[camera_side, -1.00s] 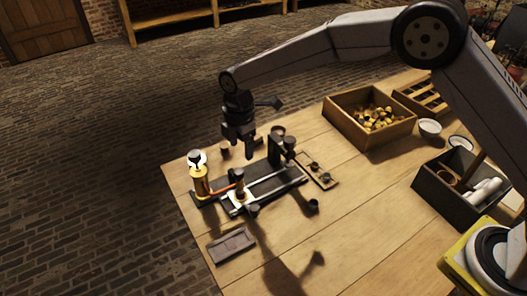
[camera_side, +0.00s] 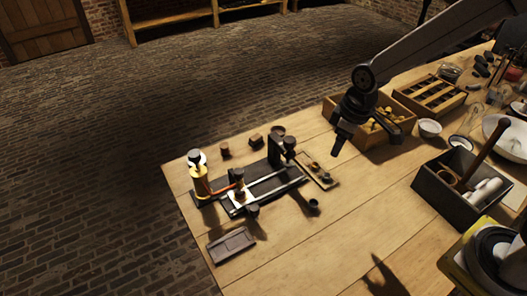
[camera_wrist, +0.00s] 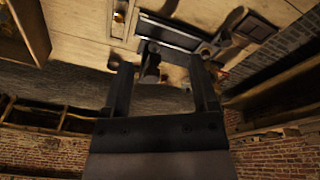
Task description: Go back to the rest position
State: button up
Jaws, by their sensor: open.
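My gripper (camera_side: 343,138) is open and empty. In the side view it hangs above the table (camera_side: 290,240), in front of the wooden box of yellow pieces, well to the right of the battery apparatus.
The wooden box (camera_side: 350,135) stands right behind my gripper. A slatted wooden tray (camera_side: 432,96), a white bowl (camera_side: 430,128) and a dark box with white rolls (camera_side: 455,190) stand to the right. A small dark tray (camera_side: 231,244) lies at the front left. The front middle of the table is clear.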

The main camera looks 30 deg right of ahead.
jog(key=s+d+m, duration=0.4)
jog(key=s+m, duration=0.1)
jog(key=s, duration=0.4)
jog(key=shift+s+d+f+m+t, duration=0.2)
jog(key=shift+f+m+t, duration=0.1)
jog(key=shift+f, duration=0.15)
